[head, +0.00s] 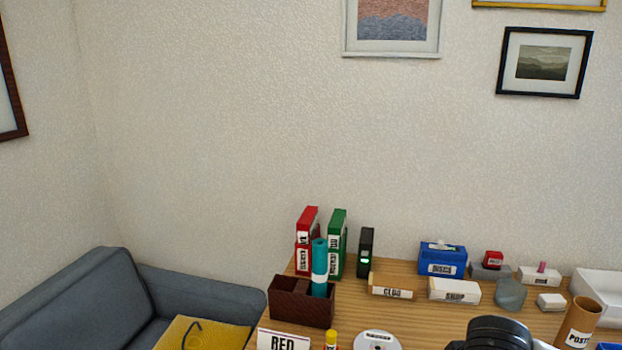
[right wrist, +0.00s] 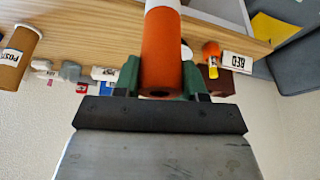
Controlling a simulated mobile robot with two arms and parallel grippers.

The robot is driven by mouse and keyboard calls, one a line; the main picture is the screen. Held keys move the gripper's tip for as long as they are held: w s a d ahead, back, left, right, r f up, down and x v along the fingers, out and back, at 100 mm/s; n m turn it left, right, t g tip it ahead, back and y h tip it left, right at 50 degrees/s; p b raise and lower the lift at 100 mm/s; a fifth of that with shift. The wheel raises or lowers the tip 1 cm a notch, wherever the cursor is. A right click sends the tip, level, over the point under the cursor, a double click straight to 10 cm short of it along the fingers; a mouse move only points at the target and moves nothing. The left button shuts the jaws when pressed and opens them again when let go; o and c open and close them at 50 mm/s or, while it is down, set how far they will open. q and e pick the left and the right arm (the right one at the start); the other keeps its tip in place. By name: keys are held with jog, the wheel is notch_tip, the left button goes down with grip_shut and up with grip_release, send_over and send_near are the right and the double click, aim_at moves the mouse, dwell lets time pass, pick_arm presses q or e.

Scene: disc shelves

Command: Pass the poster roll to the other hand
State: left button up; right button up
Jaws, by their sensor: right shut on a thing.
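My right gripper (right wrist: 160,82) shows in the right wrist view, its green fingers on either side of an orange poster roll (right wrist: 161,50) with a white band. It is shut on the roll. The roll's near end is open and dark, and its far end runs out of the top of the picture. The held roll and both gripper tips are not seen in the head view. My left gripper is in neither view.
A wooden desk (head: 430,318) holds a brown box (head: 290,305) with a teal roll (head: 319,268), red (head: 303,262) and green (head: 337,245) binders, a blue tissue box (head: 442,260) and a brown poster tube (head: 577,320). A grey sofa (head: 75,290) stands left.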

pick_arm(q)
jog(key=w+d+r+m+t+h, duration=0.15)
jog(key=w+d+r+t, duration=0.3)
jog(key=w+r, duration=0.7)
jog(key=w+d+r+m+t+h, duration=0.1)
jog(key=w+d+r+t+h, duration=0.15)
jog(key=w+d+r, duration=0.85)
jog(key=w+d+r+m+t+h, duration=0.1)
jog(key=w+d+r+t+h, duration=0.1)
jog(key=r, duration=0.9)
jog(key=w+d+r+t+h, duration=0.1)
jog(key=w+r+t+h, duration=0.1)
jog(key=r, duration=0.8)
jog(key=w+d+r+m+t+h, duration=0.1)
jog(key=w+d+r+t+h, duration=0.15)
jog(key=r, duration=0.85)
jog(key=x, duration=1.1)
pick_arm(e)
jog(key=w+a+r+n+y, duration=0.1)
jog(key=a+n, duration=0.3)
jog(key=a, duration=0.5)
jog(key=w+a+r+n+y, duration=0.2)
jog(key=a+r+n, duration=0.1)
jog(key=a, duration=0.6)
jog(key=shift+w+r+n+g, duration=0.15)
jog(key=shift+n+g, duration=0.25)
jog(key=shift+n, duration=0.2)
